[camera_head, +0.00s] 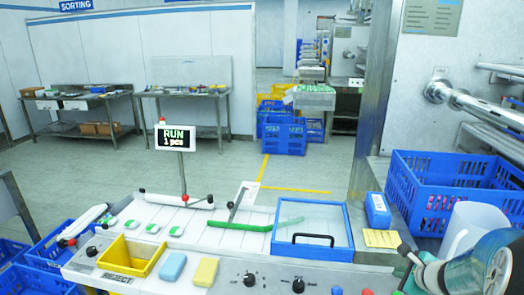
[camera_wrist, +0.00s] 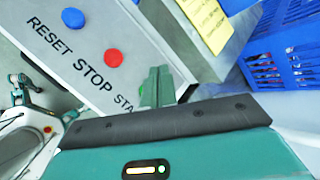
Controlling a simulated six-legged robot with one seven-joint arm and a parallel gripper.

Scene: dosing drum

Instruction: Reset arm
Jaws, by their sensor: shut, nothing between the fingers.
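My gripper (camera_wrist: 157,86) is shut and empty. In the wrist view its green fingers point at the sloped grey control panel (camera_wrist: 150,45), beside the word STA, which is partly hidden. A blue button (camera_wrist: 73,18) stands by the word RESET and a red button (camera_wrist: 113,57) by STOP. Both are up and left of my fingertips, apart from them. In the head view the blue button (camera_head: 337,290) and red button (camera_head: 367,292) show at the bottom edge. My teal arm is at the bottom right and hides part of the panel there.
A sign (camera_head: 175,138) reads RUN 1 pcs. A yellow REJECT bin (camera_head: 132,258), blue sponge (camera_head: 173,266) and yellow sponge (camera_head: 205,271) are at the front left. A blue-framed clear lid (camera_head: 311,229) and blue crate (camera_head: 455,190) are right.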

